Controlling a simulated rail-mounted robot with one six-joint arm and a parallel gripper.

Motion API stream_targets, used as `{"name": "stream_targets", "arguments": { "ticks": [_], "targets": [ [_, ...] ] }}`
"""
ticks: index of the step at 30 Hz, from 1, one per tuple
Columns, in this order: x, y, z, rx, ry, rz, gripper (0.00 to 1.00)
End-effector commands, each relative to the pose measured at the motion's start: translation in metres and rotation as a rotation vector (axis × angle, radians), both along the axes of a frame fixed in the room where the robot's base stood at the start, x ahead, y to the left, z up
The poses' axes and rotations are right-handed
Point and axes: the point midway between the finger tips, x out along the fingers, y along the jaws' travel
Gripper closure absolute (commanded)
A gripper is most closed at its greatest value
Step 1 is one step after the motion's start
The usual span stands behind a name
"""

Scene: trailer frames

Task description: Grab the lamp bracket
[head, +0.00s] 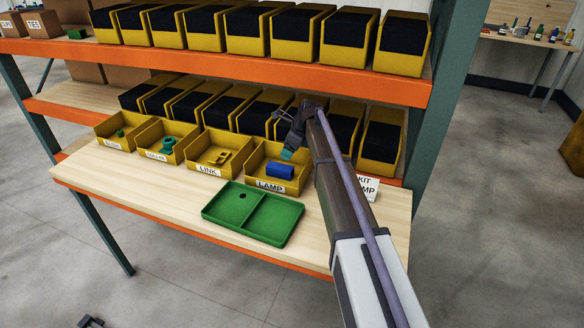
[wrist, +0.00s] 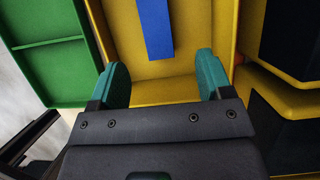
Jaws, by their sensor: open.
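The lamp bracket, a blue block (head: 280,170), lies in the yellow bin labelled LAMP (head: 262,179) on the workbench. In the wrist view the blue bracket (wrist: 155,28) shows as a narrow blue bar against the yellow bin floor (wrist: 185,90), its far end cut off by the top edge. My gripper (head: 288,153) is at the back of the LAMP bin, above and behind the bracket. In the wrist view my gripper (wrist: 160,75) has its two teal fingers wide apart with nothing between them. The bracket lies beyond the fingertips, roughly in line with the gap and not touching them.
A green two-compartment tray (head: 210,213) is on the bench in front of the bins. Yellow bins of other parts, such as the LINK bin (head: 208,170), stand to the left. Black-filled bins (head: 262,108) stand behind, under an orange-edged shelf (head: 230,62).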

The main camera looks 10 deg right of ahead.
Motion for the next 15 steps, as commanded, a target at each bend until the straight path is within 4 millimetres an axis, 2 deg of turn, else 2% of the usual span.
{"name": "stream_targets", "arguments": {
  "ticks": [4,10,15],
  "targets": [
    [0.0,0.003,-0.012,-0.001,0.001,-0.001,0.28],
    [0.007,0.014,-0.053,-0.002,0.0,0.002,0.28],
    [0.009,0.018,-0.054,-0.002,0.0,0.002,0.28]
  ]
}}
